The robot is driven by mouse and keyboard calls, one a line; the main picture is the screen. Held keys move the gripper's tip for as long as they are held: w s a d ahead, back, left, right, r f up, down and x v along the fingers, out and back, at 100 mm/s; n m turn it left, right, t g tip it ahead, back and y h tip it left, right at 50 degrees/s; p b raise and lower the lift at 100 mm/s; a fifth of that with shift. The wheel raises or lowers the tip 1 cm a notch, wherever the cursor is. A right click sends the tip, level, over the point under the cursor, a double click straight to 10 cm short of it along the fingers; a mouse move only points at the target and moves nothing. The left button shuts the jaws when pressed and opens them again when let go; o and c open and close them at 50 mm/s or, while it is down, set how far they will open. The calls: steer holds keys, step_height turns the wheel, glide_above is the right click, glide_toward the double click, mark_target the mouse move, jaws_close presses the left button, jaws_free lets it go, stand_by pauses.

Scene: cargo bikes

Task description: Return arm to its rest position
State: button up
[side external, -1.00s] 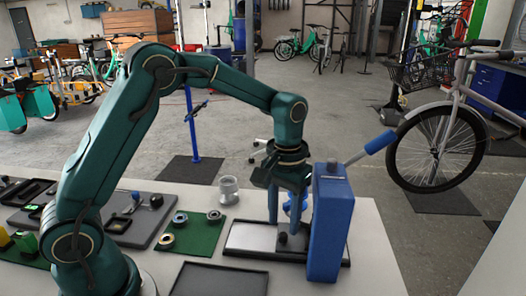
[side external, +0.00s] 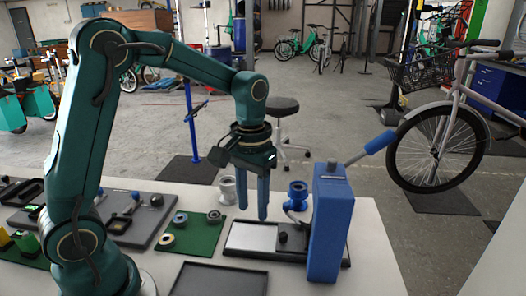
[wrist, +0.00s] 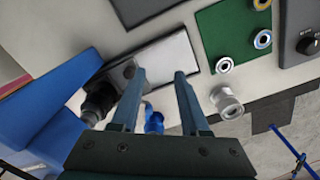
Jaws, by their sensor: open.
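My gripper (side external: 252,212) hangs fingers down, open and empty, above the left part of a black tray with a silver plate (side external: 250,236). Its two fingers also show apart in the wrist view (wrist: 160,73), with nothing between their tips. A blue press-like block (side external: 331,225) with a lever stands right of the gripper, apart from it. A blue flanged part (side external: 297,196) stands just behind the block and also shows behind the fingers in the wrist view (wrist: 153,117). A silver flanged part (side external: 228,190) stands left of the gripper.
A green mat (side external: 208,240) with several rings lies left of the tray. An empty dark tray (side external: 220,281) lies at the front. A grey tray (side external: 150,222) holds tools further left. A bicycle (side external: 440,145) stands beyond the table at right. The space above the mat is clear.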

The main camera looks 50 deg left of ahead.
steer(key=s+d+r+m+t, duration=0.1)
steer(key=s+d+r+t, duration=0.1)
steer(key=s+r+t, duration=0.45)
steer(key=s, duration=0.1)
steer(key=s+m, duration=0.1)
steer(key=s, duration=0.1)
steer(key=s+d+m+g, duration=0.1)
steer(key=s, duration=0.1)
steer(key=shift+s+f, duration=0.1)
steer(key=shift+f, duration=0.15)
stand_by(0.7)
